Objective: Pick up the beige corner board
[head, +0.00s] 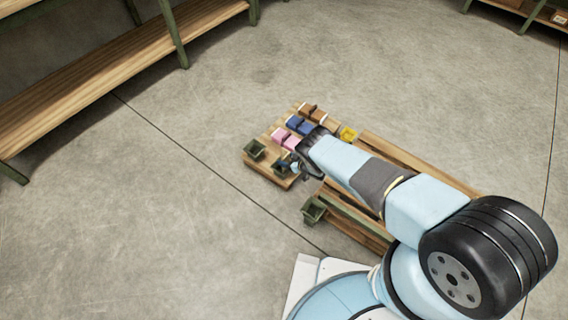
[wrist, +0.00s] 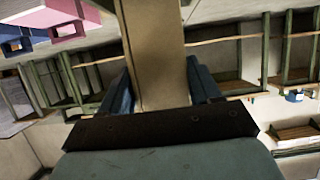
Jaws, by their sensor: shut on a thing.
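My gripper (wrist: 160,92) is shut on the beige corner board (wrist: 153,45), which runs up between the two blue fingers in the wrist view. The board's upper end leaves the top of that picture. In the head view my gripper (head: 298,165) is over the front right part of a low wooden platform (head: 262,172). I cannot make out the beige board in the head view; the arm and gripper hide that spot.
On the platform stand pink (head: 284,137), blue (head: 300,125) and brown (head: 313,112) pieces and a dark green bin (head: 255,149). A yellow piece (head: 348,134) is beside the arm. Another green bin (head: 313,209) is nearer me. Wooden shelving (head: 100,75) is at left; the floor (head: 130,200) between is clear.

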